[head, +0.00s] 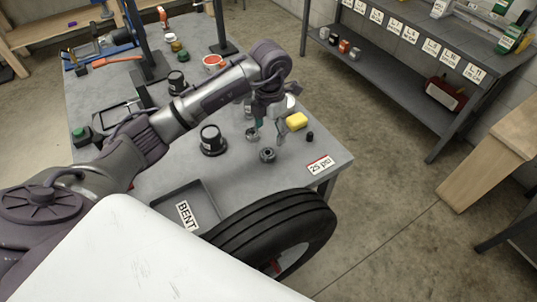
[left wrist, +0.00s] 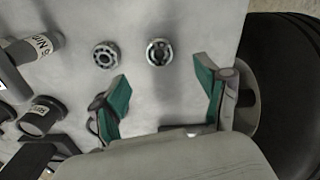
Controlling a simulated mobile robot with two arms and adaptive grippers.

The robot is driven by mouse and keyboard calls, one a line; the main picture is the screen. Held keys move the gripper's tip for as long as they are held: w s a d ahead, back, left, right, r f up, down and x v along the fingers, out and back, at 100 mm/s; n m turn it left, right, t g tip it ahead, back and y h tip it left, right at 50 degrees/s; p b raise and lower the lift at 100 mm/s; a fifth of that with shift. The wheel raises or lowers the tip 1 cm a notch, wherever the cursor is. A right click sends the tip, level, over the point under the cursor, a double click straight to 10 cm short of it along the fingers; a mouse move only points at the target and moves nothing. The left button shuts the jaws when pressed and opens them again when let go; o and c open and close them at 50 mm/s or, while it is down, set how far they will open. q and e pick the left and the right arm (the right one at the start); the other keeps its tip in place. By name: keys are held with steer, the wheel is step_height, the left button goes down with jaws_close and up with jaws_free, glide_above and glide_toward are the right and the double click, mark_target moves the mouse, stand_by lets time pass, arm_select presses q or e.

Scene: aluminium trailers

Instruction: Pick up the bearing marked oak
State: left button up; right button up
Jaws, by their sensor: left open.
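Two small round metal bearings lie on the grey table. In the head view one bearing (head: 268,155) lies just in front of my left gripper (head: 268,138), and the other bearing (head: 251,134) is beside its left finger. In the left wrist view both lie beyond the fingertips: one bearing (left wrist: 105,54) at left, the other bearing (left wrist: 159,52) roughly in line with the gap of the left gripper (left wrist: 160,72). The green-padded fingers are spread and empty, pointing down at the table. No oak marking is legible on either bearing. My right gripper is not in view.
A tray labelled BENT (head: 171,201) and a tyre (head: 275,232) are nearer. A 25 psi card (head: 320,165) marks the table corner.

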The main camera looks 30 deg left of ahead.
mark_target(268, 152)
arm_select(q)
step_height(268, 152, down, 3)
steer(key=shift+s+r, duration=0.1)
steer(key=shift+r, duration=0.1)
steer(key=shift+s+f, duration=0.1)
steer(key=shift+f, duration=0.15)
step_height(268, 152, down, 3)
steer(key=shift+a+r+p, duration=0.1)
steer(key=shift+r+p, duration=0.05)
steer(key=shift+p, duration=0.85)
step_height(268, 152, down, 2)
steer(key=shift+f, duration=0.1)
steer(key=shift+a+f, duration=0.1)
steer(key=shift+f, duration=0.15)
steer(key=shift+c, duration=0.5)
steer(key=c, duration=1.2)
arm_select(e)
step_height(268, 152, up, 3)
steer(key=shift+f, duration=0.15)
